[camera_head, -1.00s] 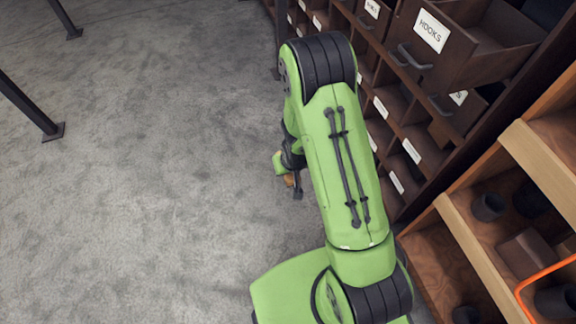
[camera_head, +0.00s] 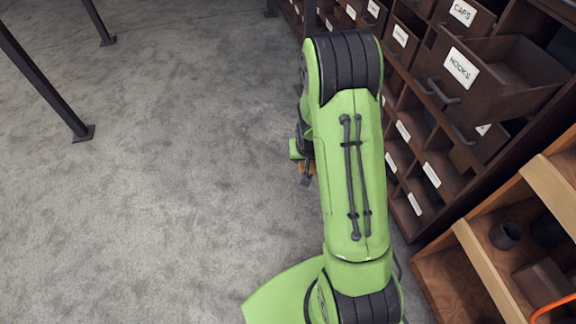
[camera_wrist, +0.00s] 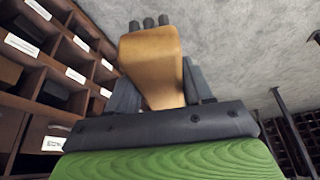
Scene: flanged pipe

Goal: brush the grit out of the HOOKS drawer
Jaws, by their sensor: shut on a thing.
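The HOOKS drawer (camera_head: 440,85) is pulled out from the dark wooden cabinet at the upper right of the head view. Its white label faces out above a dark handle, and part of its inside shows. I cannot make out grit in it. My gripper (camera_wrist: 160,88) is shut on a tan wooden brush (camera_wrist: 150,50) with dark tufts at its far end. In the head view my gripper (camera_head: 303,158) is partly hidden behind my green arm, left of the cabinet and apart from the drawer. A little of the brush (camera_head: 307,169) shows there.
A CAPS drawer (camera_head: 463,12) sits beyond the HOOKS drawer. Open labelled compartments (camera_head: 425,172) lie below. A light wooden shelf (camera_head: 490,262) with dark cups stands at the lower right. Dark metal legs (camera_head: 50,85) stand at the left. The grey floor (camera_head: 180,200) between is clear.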

